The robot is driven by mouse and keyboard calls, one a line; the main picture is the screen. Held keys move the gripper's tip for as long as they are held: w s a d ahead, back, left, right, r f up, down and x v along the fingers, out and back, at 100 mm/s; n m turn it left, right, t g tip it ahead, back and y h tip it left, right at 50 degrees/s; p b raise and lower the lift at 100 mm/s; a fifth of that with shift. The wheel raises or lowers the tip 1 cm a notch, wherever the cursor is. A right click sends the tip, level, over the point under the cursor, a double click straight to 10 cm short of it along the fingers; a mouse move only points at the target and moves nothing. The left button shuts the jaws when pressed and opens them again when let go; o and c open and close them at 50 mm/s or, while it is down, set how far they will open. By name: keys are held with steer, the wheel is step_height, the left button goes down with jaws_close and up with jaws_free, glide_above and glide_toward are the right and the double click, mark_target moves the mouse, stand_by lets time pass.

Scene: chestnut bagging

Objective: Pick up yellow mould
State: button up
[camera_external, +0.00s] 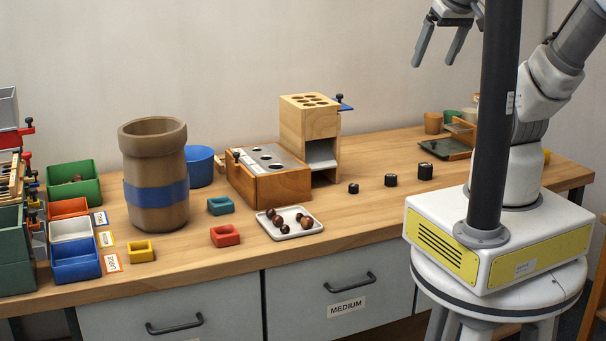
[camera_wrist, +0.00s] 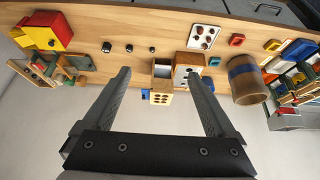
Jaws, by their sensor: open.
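The yellow mould (camera_external: 141,251) is a small open-topped block near the front left edge of the wooden table, beside the blue bin and right of the orange-edged LARGE label. It also shows in the wrist view (camera_wrist: 273,45), upper right, beyond the brown pot. My gripper (camera_external: 440,45) is open and empty, raised high at the upper right in the external view, far from the mould. In the wrist view its two fingers (camera_wrist: 160,98) are spread wide with nothing between them.
A tall brown pot (camera_external: 154,215) with a blue band stands behind the mould. A blue bin (camera_external: 77,270) is close on its left. A red mould (camera_external: 225,236), a teal mould (camera_external: 220,205) and a white tray (camera_external: 282,236) of chestnuts lie to the right. The wooden dispenser (camera_external: 290,183) stands behind.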

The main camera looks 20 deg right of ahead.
steer(key=shift+o, duration=0.2)
steer(key=w+a+f+m+g+y+b, duration=0.1)
steer(key=w+a+f+y+b, duration=0.1)
steer(key=w+a+f+b, duration=0.3)
steer(key=w+a+f+m+g+y+b, duration=0.1)
steer(key=w+a+f+m+y, duration=0.15)
steer(key=a, duration=0.45)
steer(key=m+g+y+b, duration=0.2)
steer(key=m+y+b, duration=0.7)
steer(key=m+b, duration=0.5)
glide_toward(148, 243)
steer(key=shift+m, duration=0.65)
steer(key=v, duration=0.3)
steer(key=p+v, duration=0.1)
steer(key=v, duration=0.2)
steer(key=shift+w+d+r, duration=0.15)
steer(key=shift+d+r, duration=0.05)
steer(key=shift+r, duration=0.3)
steer(key=shift+a+f, duration=0.25)
steer(key=shift+a, duration=0.05)
steer(key=b+x, duration=0.3)
steer(key=x, duration=1)
steer(key=b+x, duration=0.1)
steer(key=x, duration=0.1)
steer(key=b+x, duration=0.1)
steer(key=x, duration=0.1)
steer(key=shift+s+d+f, duration=0.1)
steer(key=shift+s+f, duration=0.1)
steer(key=shift+f, duration=0.05)
